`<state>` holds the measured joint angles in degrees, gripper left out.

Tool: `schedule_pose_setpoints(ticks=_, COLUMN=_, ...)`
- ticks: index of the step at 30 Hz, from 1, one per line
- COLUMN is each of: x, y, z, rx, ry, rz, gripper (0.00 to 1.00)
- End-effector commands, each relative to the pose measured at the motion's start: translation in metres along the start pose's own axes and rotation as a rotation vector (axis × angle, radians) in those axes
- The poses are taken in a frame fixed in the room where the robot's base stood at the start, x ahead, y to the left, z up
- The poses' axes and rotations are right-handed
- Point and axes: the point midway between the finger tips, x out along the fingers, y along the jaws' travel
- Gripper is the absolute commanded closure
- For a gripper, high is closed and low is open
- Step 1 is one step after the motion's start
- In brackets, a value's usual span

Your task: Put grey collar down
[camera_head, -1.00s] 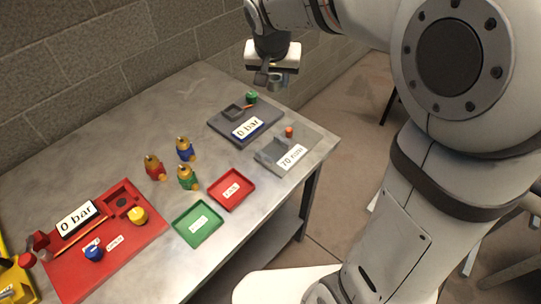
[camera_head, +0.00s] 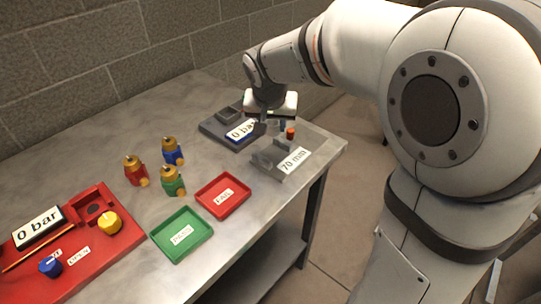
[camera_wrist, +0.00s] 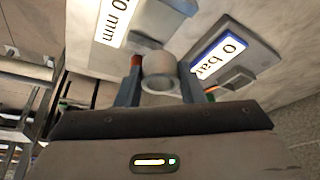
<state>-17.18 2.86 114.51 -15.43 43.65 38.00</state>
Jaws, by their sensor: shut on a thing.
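In the head view my gripper (camera_head: 273,122) is low over the far right part of the table, between the grey "0 bar" station and the grey "70 mm" station. The collar is mostly hidden there by the fingers. I cannot tell whether it touches a surface.
The grey "70 mm" station (camera_head: 262,163) with an orange knob (camera_head: 290,133) is close by. The grey "0 bar" station (camera_head: 215,130) is behind. A red tray (camera_head: 222,207), a green tray (camera_head: 155,243) and three brass-topped fittings stand to the left. Bare table lies between.

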Motion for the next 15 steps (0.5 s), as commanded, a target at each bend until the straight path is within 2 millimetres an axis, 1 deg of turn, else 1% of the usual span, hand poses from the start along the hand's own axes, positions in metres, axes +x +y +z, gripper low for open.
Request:
schedule_pose_setpoints(ticks=1, x=0.011, y=0.0, z=0.005, rx=-0.002, ry=-0.004, rz=0.002, gripper=0.88)
schedule_pose_setpoints(ticks=3, x=0.023, y=0.0, z=0.01, rx=-0.003, ry=-0.004, rz=0.002, gripper=0.88)
schedule_pose_setpoints(ticks=6, x=0.034, y=0.0, z=0.015, rx=-0.002, ry=-0.003, rz=0.001, gripper=0.88)
schedule_pose_setpoints(ticks=11, x=0.044, y=0.0, z=0.019, rx=-0.003, ry=-0.002, rz=0.001, gripper=0.88)
schedule_pose_setpoints(ticks=15, x=0.063, y=0.0, z=0.027, rx=-0.003, ry=-0.005, rz=0.002, gripper=0.88)
